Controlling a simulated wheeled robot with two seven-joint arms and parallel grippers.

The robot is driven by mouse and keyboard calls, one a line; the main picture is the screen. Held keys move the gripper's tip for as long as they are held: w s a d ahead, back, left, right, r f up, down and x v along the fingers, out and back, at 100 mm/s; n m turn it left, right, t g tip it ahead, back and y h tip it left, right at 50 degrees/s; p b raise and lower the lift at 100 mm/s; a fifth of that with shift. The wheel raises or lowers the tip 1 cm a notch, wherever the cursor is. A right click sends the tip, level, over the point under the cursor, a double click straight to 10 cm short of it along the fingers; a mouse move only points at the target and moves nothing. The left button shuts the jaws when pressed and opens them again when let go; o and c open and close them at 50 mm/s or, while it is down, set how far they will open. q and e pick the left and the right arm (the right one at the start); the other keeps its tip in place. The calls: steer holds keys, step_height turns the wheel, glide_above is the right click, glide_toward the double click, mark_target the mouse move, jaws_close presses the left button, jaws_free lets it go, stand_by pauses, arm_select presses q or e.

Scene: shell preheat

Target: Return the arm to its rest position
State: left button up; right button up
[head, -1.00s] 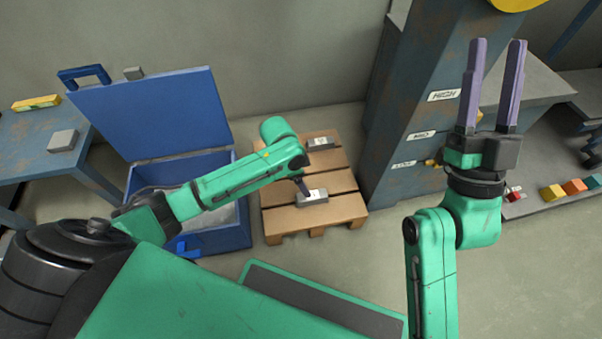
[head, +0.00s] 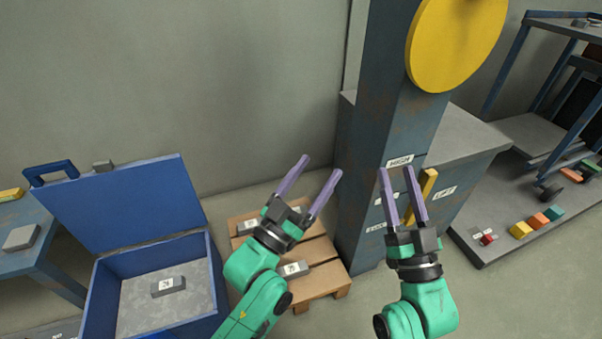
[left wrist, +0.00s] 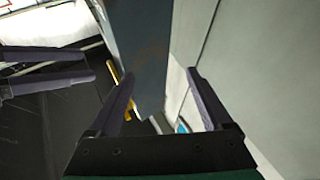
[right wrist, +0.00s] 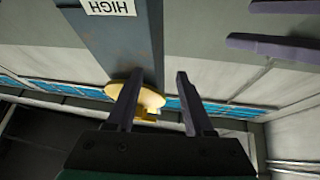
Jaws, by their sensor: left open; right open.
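My left gripper (head: 308,190) is raised with its purple fingers spread, empty, above the wooden pallet (head: 335,289). In the left wrist view its fingers (left wrist: 160,88) are apart with nothing between them. My right gripper (head: 398,182) is also raised, its fingers up and apart, in front of the blue-grey column (head: 375,130). In the right wrist view its fingers (right wrist: 154,84) hold nothing. The two grippers are side by side and do not touch in the head view.
Grey blocks lie on the pallet, one at the back (head: 247,227) and one nearer (head: 294,269). Another grey block (head: 168,286) lies in the open blue chest (head: 215,290). A yellow lever (head: 424,192) is on the column's right side. Coloured cubes (head: 521,230) sit at the right.

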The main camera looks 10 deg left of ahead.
arm_select(q)
steer(key=shift+s+a+r+n+t+y, duration=0.2)
steer(key=shift+s+a+r+n+t, duration=0.1)
steer(key=shift+s+a+r+t, duration=0.25)
steer(key=shift+s+a+r+n+t+y, duration=0.25)
steer(key=shift+a+r+t, duration=0.2)
steer(key=shift+r, duration=0.25)
